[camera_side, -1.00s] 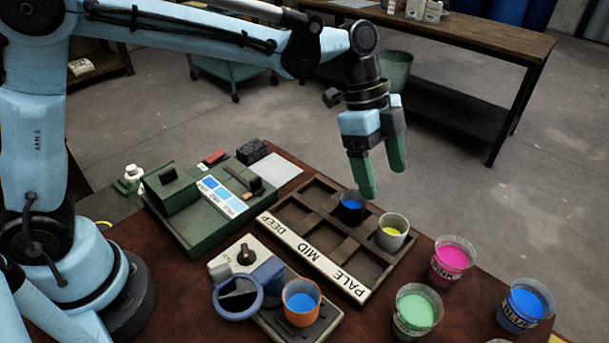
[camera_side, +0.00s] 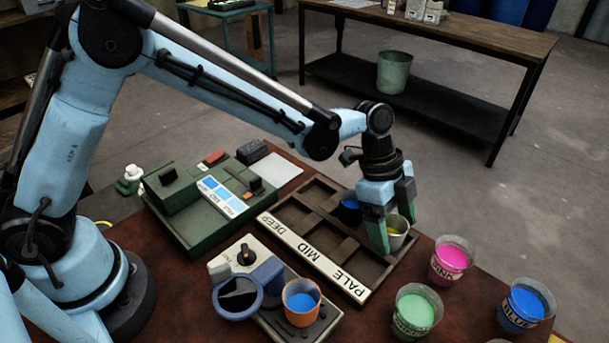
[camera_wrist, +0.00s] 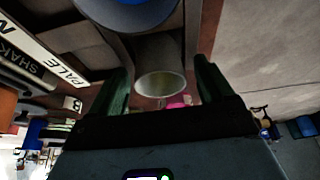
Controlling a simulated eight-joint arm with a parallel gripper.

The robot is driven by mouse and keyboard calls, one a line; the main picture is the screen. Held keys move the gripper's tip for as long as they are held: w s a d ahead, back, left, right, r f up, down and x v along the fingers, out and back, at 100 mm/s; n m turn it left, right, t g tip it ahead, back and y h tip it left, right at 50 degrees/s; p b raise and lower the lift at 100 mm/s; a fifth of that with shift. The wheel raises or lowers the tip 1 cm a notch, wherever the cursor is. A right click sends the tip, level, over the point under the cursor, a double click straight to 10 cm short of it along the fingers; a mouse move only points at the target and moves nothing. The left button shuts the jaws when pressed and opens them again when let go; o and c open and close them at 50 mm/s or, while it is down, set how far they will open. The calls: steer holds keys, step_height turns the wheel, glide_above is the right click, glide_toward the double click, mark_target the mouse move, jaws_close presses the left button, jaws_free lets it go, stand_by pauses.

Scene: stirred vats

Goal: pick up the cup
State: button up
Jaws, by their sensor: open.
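A dark cup (camera_side: 348,212) with blue inside stands in the rack just behind, partly hidden by my gripper. An orange cup (camera_side: 301,312) with blue inside stands on the grey stirrer unit.
Paint tubs of pink (camera_side: 450,262), green (camera_side: 414,311) and blue (camera_side: 524,306) stand right of the rack. A green box unit (camera_side: 197,232) lies left. The stirrer unit (camera_side: 262,252) is in front.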

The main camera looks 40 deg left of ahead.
steer(key=c, duration=1.1)
steer(key=shift+o, duration=0.2)
steer(key=shift+r, duration=0.1)
